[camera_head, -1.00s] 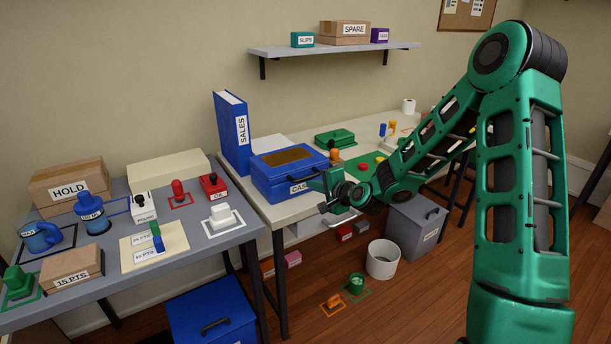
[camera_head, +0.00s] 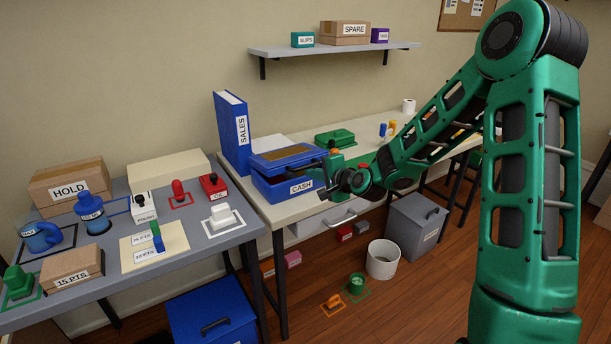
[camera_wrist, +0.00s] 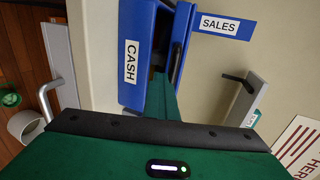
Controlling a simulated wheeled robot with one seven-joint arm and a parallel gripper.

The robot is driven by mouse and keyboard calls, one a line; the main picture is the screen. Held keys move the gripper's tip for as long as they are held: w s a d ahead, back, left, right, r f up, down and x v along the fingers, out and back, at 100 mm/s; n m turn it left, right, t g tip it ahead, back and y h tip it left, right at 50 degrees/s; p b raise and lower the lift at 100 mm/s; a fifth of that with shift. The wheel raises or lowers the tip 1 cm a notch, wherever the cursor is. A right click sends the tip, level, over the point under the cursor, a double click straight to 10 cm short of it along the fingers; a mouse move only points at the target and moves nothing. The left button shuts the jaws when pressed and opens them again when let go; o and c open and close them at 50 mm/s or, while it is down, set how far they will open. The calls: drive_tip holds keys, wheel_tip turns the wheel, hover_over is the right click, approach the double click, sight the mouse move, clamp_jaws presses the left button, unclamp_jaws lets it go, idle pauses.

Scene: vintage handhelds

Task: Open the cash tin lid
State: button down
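The blue cash tin (camera_head: 268,188) with a CASH label stands on the cream table, beside the blue SALES binder (camera_head: 233,133). Its lid (camera_head: 290,155) is partly raised, with a gap between it and the body at the front. My gripper (camera_head: 334,172) is at the tin's front right edge. In the wrist view the tin body (camera_wrist: 130,88) is at left and the lid (camera_wrist: 186,40) stands apart to its right, a dark gap between. A green finger reaches into that gap, by the lid's edge. Whether the fingers are shut is hidden.
A green box (camera_head: 335,137) lies behind the tin on the table. The wall shelf (camera_head: 350,49) holds small boxes. A grey bin (camera_head: 418,228) and a white bucket (camera_head: 383,259) stand on the floor. The grey table (camera_head: 200,262) at left carries stamps and boxes.

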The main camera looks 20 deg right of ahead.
drive_tip(key=r, duration=0.2)
drive_tip(key=w+r, duration=0.1)
drive_tip(key=shift+a+r, duration=0.15)
drive_tip(key=shift+r, duration=0.35)
drive_tip(key=shift+w+a+r, duration=0.1)
drive_tip(key=shift+w+r, duration=0.2)
drive_tip(key=shift+r, duration=0.3)
drive_tip(key=shift+w+a+r, duration=0.1)
drive_tip(key=shift+w+r, duration=0.2)
drive_tip(key=shift+r, duration=0.25)
drive_tip(key=shift+w+a+r, duration=0.1)
drive_tip(key=shift+w+r, duration=0.2)
drive_tip(key=shift+r, duration=0.3)
drive_tip(key=shift+w+r, duration=0.1)
drive_tip(key=w+r, duration=0.2)
drive_tip(key=r, duration=0.1)
drive_tip(key=shift+w+a, duration=0.1)
drive_tip(key=shift+a, duration=0.25)
drive_tip(key=shift+r, duration=0.1)
